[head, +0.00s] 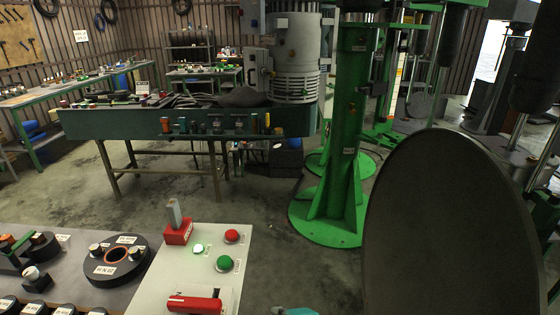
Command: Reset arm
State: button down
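My gripper is not seen in the head view. Only a small grey and teal piece shows at the bottom edge, and I cannot tell whether it is part of my arm. No object is seen held. A control panel (211,259) fills the lower left, with a red button (232,236), a green button (225,262), a red-based lever switch (178,229) and a red handle (195,304).
A large dark disc (450,230) stands close at right and hides much behind it. A green column (345,150) on a round base stands in the middle. A long dark green bench (110,127) with a grey motor (297,60) is behind. Bare floor lies between.

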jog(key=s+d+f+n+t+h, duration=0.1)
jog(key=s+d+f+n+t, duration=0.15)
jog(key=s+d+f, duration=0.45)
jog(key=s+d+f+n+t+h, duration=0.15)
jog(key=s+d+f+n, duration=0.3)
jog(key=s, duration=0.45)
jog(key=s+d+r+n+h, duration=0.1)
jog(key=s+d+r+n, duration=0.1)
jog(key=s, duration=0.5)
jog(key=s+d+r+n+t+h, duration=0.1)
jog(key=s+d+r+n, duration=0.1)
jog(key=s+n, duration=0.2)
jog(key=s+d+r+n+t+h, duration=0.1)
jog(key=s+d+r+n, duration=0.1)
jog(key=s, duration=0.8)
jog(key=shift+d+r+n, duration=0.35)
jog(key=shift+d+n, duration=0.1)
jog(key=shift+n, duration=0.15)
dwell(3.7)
